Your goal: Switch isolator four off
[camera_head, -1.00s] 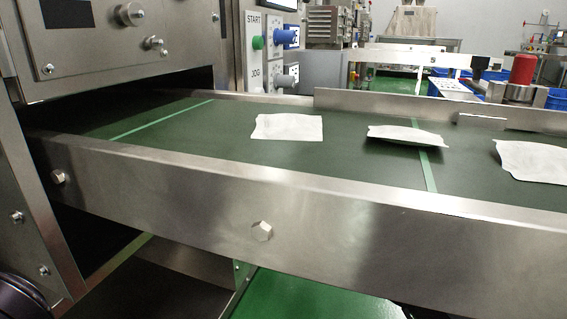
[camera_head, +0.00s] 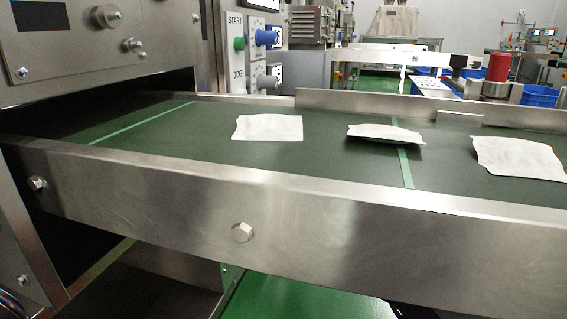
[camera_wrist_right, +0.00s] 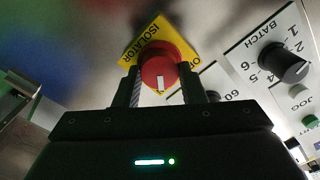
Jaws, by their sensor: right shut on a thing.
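In the right wrist view, a red rotary knob (camera_wrist_right: 158,70) with a white pointer mark sits on a yellow plate (camera_wrist_right: 152,29) lettered ISOLATOR. Its number cannot be read. The pointer mark is toward the gripper side of the knob. My right gripper (camera_wrist_right: 162,84) is shut on the red knob, with one dark finger at each side of it. In the head view this isolator cannot be made out, and neither gripper shows.
A black BATCH knob (camera_wrist_right: 283,62) and a JOG button (camera_wrist_right: 297,89) are right of the isolator. In the head view, a green conveyor belt (camera_head: 210,150) with several white packets (camera_head: 268,128) crosses ahead, behind a steel rail (camera_head: 330,235). A START panel (camera_head: 235,40) stands behind.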

